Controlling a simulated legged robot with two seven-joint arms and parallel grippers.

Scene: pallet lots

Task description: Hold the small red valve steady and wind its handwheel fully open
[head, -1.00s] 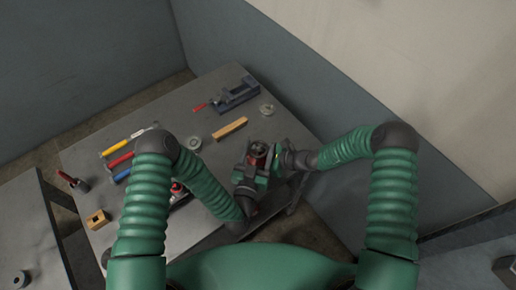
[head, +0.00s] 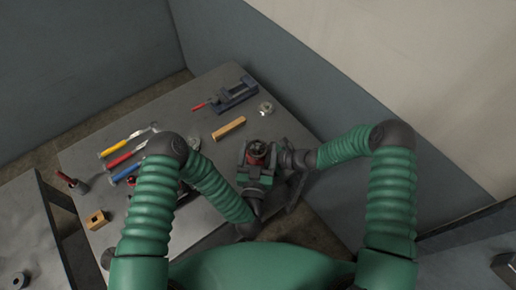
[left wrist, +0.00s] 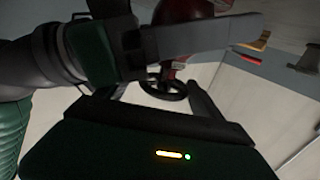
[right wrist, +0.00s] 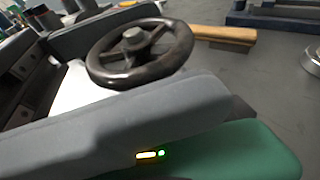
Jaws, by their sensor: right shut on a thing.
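The small red valve (head: 258,158) is held off the table, near its front right edge. Its dark round handwheel (right wrist: 140,52) is clear in the right wrist view and also shows in the left wrist view (left wrist: 164,88), beside the red body (left wrist: 185,62). My right gripper (head: 282,158) is shut on the valve body, its fingers passing on either side just by the wheel. My left gripper (head: 256,172) comes from the front; its fingers stand apart on either side of the handwheel, with gaps visible in the left wrist view. The fingertips are partly hidden in the head view.
Hammers with yellow, red and blue handles (head: 122,158) lie at the table's left. A wooden bar (head: 228,129), a blue vise (head: 236,94) and a metal ring (head: 266,108) lie behind. A holed wooden block (head: 96,219) sits front left. The table (head: 190,100) adjoins a wall.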

